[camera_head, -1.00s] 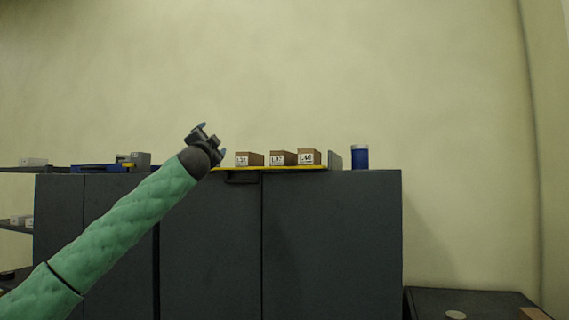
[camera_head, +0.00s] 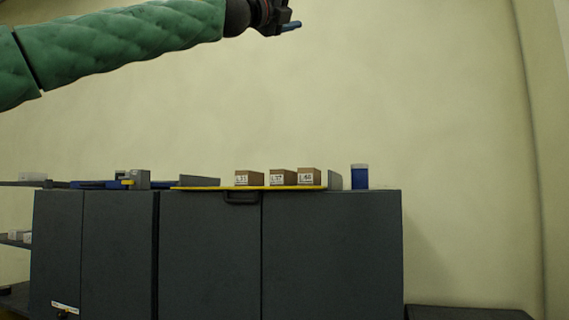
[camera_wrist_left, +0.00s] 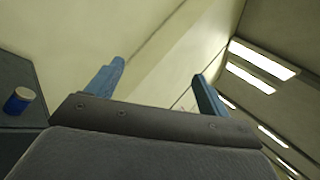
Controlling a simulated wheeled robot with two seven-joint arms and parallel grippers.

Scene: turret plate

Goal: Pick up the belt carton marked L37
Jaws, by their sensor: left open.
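The carton marked L37 (camera_head: 282,178) is a small brown box with a white label on its front. It is the middle one of three on a yellow-edged plate (camera_head: 210,188) on top of the dark cabinet. My left gripper (camera_head: 290,27) is raised high above the cartons at the top of the head view, well apart from them. In the left wrist view my left gripper's blue fingers (camera_wrist_left: 158,85) are spread with nothing between them. That view shows wall and ceiling, not the cartons. My right gripper is not in view.
A carton marked L31 (camera_head: 248,177) stands left of L37, and one marked L40 or similar (camera_head: 309,176) stands close on its right. A grey upright plate (camera_head: 335,180) and a blue jar (camera_head: 360,177) are farther right. Blue and grey items (camera_head: 135,180) lie left.

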